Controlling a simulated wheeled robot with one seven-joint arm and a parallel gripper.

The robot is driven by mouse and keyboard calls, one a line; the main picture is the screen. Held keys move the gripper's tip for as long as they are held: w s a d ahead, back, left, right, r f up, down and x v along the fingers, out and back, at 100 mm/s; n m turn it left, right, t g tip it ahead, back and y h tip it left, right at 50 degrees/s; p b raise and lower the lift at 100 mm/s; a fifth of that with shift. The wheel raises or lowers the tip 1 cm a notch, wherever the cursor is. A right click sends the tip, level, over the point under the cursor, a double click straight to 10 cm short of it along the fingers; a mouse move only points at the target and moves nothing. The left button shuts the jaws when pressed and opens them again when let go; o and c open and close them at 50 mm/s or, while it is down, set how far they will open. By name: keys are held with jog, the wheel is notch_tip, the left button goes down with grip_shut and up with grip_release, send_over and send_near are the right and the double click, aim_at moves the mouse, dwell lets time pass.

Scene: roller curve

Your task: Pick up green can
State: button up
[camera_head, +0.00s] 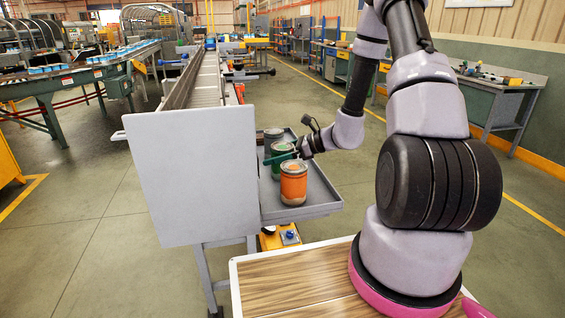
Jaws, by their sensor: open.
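The green can (283,170) stands upright on the grey tray (322,197), in the middle of a row of cans. An orange can (293,187) stands nearest me and partly covers the green can's lower part. A grey can (272,135) stands behind it. My gripper (281,157) reaches in from the right at the green can, with a thin finger across its front near the upper part. The gripper is open. The far finger is hard to make out, and I cannot tell whether either finger touches the can.
A large light grey panel (195,178) stands left of the tray, at the end of the roller conveyor (207,80). The tray has a raised rim. A wood-topped surface (300,288) lies in front of me. Open floor (345,100) lies behind the tray.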

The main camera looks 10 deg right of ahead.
jog(key=shift+w+a+f, duration=0.1)
jog(key=shift+a+f, duration=0.05)
jog(key=shift+a, duration=0.15)
jog(key=c, duration=1.2)
